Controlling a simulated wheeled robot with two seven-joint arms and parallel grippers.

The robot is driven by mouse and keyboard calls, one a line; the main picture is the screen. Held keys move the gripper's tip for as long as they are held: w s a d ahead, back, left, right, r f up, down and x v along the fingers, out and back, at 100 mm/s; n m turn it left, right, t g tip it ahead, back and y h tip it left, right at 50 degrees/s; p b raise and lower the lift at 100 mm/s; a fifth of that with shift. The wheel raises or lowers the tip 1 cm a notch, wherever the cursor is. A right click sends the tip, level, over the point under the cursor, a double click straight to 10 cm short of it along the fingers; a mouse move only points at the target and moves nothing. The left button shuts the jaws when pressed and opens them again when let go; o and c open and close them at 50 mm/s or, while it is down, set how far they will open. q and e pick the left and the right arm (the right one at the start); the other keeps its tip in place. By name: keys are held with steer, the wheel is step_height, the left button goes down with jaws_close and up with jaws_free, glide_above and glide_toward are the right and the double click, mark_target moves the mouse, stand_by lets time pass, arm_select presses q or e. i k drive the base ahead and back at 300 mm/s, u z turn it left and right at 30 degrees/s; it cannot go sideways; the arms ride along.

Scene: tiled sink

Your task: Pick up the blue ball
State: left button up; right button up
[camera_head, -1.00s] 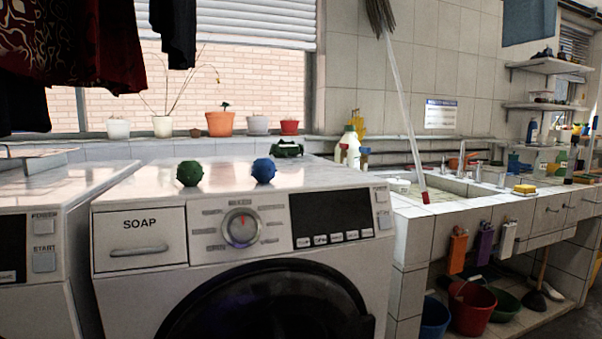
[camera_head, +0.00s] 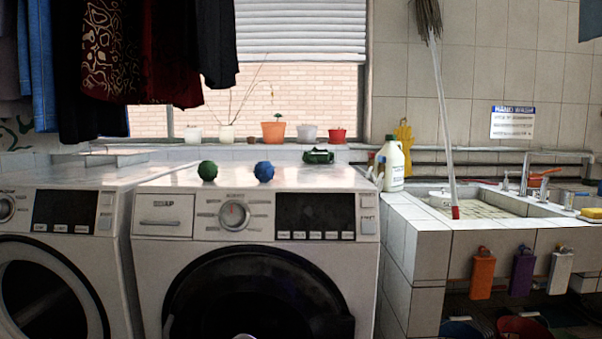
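The small blue ball (camera_head: 264,171) rests on the top of the right-hand washing machine (camera_head: 330,180), near its front edge above the control panel. A green ball (camera_head: 208,170) of similar size sits to its left, a short gap apart. Both balls have a rough, bumpy surface. Neither of my grippers shows in the head view.
A dark green object (camera_head: 318,156) lies behind and right of the balls. Potted plants (camera_head: 273,131) line the window ledge. A second washer (camera_head: 55,260) stands left; a tiled sink (camera_head: 480,210) with a broom (camera_head: 446,130) is right. Clothes (camera_head: 150,50) hang upper left.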

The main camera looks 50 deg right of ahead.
mark_target(263, 171)
steer(key=z, duration=1.7)
